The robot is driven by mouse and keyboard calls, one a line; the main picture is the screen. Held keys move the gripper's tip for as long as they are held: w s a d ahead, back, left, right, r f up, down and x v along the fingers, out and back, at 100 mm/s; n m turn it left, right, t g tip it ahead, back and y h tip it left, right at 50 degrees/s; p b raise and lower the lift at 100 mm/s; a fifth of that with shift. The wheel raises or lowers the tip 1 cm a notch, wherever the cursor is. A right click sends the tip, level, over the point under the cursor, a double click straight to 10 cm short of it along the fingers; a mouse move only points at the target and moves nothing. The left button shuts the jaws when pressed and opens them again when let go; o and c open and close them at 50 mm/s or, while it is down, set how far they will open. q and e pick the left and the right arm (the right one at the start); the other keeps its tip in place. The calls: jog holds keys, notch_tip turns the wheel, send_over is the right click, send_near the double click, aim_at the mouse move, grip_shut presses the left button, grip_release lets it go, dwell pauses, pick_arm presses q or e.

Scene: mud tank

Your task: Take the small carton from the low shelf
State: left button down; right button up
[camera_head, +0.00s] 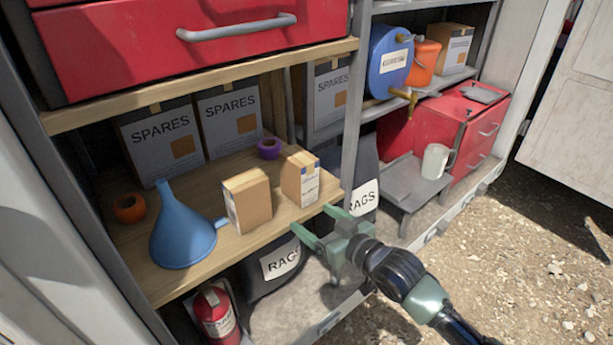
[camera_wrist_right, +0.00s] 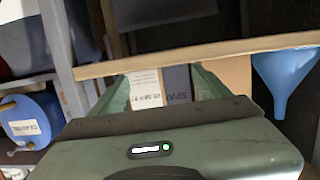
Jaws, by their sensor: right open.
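Two small brown cartons stand upright on the low wooden shelf (camera_head: 187,262). The right-hand carton (camera_head: 300,178) has a white label on its side; the left-hand carton (camera_head: 247,200) is slightly nearer the funnel. My right gripper (camera_head: 311,218) is open and empty at the shelf's front edge, just in front of the right-hand carton and apart from it. In the right wrist view, which looks upside down, the labelled carton (camera_wrist_right: 147,88) shows between the open fingers (camera_wrist_right: 158,82). The other carton (camera_wrist_right: 231,75) is partly hidden behind one finger. My left gripper is not in view.
A blue funnel (camera_head: 180,228), an orange tape roll (camera_head: 129,208) and a purple roll (camera_head: 269,148) share the shelf. SPARES boxes (camera_head: 160,138) stand behind. A metal upright (camera_head: 352,120) rises right of the cartons. A drawer (camera_head: 190,45) overhangs; RAGS bags (camera_head: 277,265) lie below.

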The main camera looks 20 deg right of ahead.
aim_at(309, 179)
jog(key=w+r, duration=0.1)
jog(key=r, duration=0.1)
jog(key=w+d+r+t+y, duration=0.1)
jog(key=r, duration=0.1)
jog(key=w+r+t, duration=0.1)
jog(key=r, duration=0.1)
jog(key=shift+w+d+r, duration=0.15)
jog(key=shift+w+d, duration=0.15)
jog(key=shift+w+r, duration=0.15)
jog(key=shift+w, duration=0.2)
jog(key=p+x, duration=0.2)
jog(key=x, duration=0.4)
jog(key=shift+w, duration=0.55)
grip_shut()
